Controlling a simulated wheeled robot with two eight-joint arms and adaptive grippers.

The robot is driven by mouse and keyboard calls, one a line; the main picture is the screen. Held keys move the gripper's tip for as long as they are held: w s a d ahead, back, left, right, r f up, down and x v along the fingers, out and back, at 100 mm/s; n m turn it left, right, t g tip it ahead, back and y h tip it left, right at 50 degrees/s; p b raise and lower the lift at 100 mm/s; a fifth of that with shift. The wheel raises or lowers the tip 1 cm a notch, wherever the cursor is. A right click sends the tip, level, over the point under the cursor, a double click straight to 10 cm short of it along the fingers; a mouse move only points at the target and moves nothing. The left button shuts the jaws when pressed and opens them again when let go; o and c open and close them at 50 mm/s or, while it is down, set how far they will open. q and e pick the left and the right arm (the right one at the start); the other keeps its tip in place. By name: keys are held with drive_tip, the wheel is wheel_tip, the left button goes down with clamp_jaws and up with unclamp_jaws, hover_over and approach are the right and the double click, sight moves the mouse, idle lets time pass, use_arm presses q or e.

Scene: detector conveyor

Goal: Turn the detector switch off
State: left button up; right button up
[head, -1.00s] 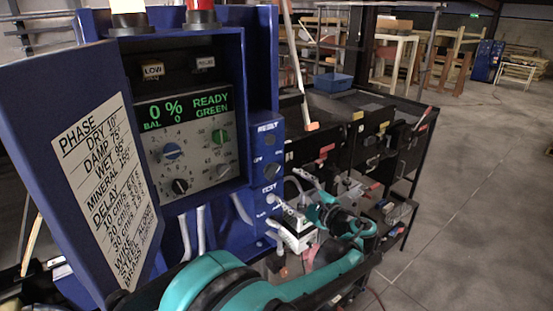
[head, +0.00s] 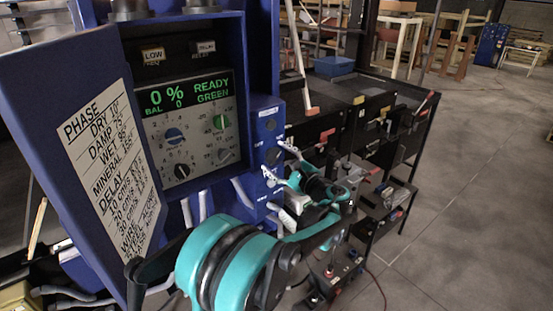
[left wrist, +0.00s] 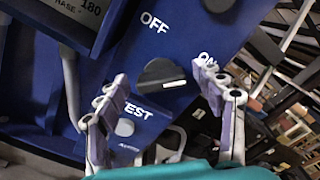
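The detector is a blue cabinet (head: 258,60) with a lit screen reading 0 %, READY, GREEN. On its narrow side panel is the switch, a black round knob (left wrist: 160,78) with a white mark, seen between OFF and ON labels in the left wrist view. The white mark points right, toward the ON side. My left gripper (head: 277,160) is open at this panel, with one finger on each side of the knob in the left wrist view (left wrist: 162,71). I cannot tell whether the fingers touch the panel. My right gripper is not in view.
A white button (left wrist: 124,128) sits by the TEST label below the knob. The open cabinet door (head: 75,150) with a phase table stands at the left. Dark bins (head: 330,115) and racks stand behind the gripper. The floor at the right is clear.

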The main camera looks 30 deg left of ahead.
use_arm(q)
drive_tip(key=c, duration=0.9)
drive_tip(key=shift+o, duration=0.2)
drive_tip(key=shift+n, duration=0.3)
drive_tip(key=n+b, duration=0.1)
drive_tip(key=n, duration=0.1)
drive_tip(key=n+b, duration=0.1)
drive_tip(key=shift+f+n, duration=0.2)
drive_tip(key=shift+n, duration=0.2)
drive_tip(key=n+b, duration=0.1)
drive_tip(key=n, duration=0.3)
drive_tip(key=shift+s+f, duration=0.1)
drive_tip(key=n+b, duration=0.1)
drive_tip(key=n, duration=0.4)
drive_tip(key=shift+f, duration=0.1)
drive_tip(key=n+b, duration=0.1)
drive_tip(key=n, duration=0.3)
drive_tip(key=shift+f+n, duration=0.1)
drive_tip(key=shift+n, duration=0.3)
